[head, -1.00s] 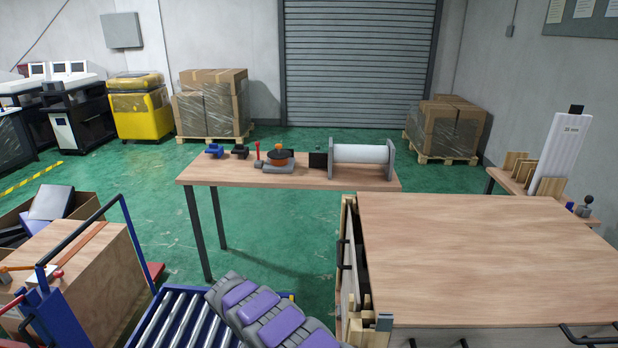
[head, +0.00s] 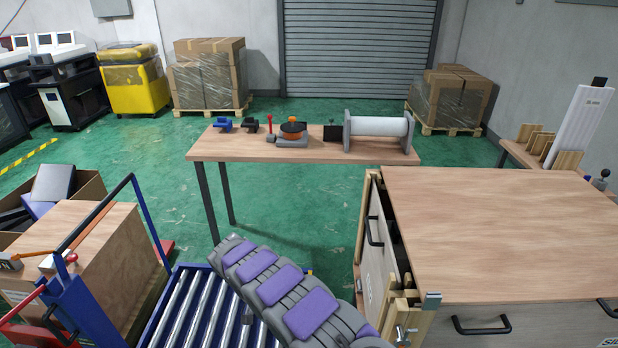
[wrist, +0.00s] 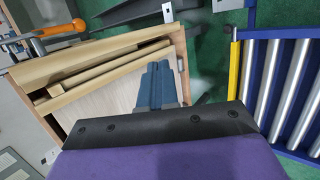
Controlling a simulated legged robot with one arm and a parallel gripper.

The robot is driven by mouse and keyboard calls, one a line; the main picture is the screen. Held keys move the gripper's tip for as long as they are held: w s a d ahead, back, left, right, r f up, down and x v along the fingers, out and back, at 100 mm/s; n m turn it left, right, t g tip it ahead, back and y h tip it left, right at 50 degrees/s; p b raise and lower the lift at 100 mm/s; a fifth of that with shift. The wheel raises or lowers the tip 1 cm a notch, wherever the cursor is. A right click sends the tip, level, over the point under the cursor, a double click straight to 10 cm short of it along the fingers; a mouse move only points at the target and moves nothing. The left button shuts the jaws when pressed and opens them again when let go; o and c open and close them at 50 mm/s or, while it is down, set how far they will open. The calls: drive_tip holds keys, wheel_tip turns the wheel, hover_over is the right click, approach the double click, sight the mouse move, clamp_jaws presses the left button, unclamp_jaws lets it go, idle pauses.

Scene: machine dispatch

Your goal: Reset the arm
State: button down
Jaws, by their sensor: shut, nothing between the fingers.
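My arm with purple pads (head: 280,285) reaches across the bottom middle of the head view. Its far end is cut off by the frame, so the gripper does not show there. In the wrist view, my gripper (wrist: 160,85) shows as two blue-grey fingers pressed together. They are shut and empty. Behind them in the picture are the wooden boards (wrist: 105,75) at the workbench's side. My black and purple wrist part hides the lower part of that view.
A roller conveyor (head: 190,312) lies left of my arm; its rollers (wrist: 290,85) also show in the wrist view. A wooden workbench (head: 500,230) stands close on the right. A table with tools (head: 235,152) is ahead. Green floor (head: 290,205) is open between them.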

drive_tip(key=d+r+m, duration=0.1)
drive_tip(key=d+r, duration=1.1)
drive_tip(key=r, duration=0.3)
drive_tip(key=s+d+r+y, duration=0.2)
drive_tip(key=s+d+r, duration=0.5)
drive_tip(key=s+r, duration=0.15)
drive_tip(key=s+r+n+y, duration=0.1)
drive_tip(key=s+r+y, duration=0.1)
drive_tip(key=s, duration=1.2)
drive_tip(key=s+d+r+n+t+y, duration=0.1)
drive_tip(key=s+r+y, duration=0.1)
drive_tip(key=s, duration=1.1)
drive_tip(key=shift+s+r+y, duration=0.15)
drive_tip(key=shift+s+y, duration=0.2)
drive_tip(key=shift+y, duration=0.45)
drive_tip(key=shift+s+d, duration=0.1)
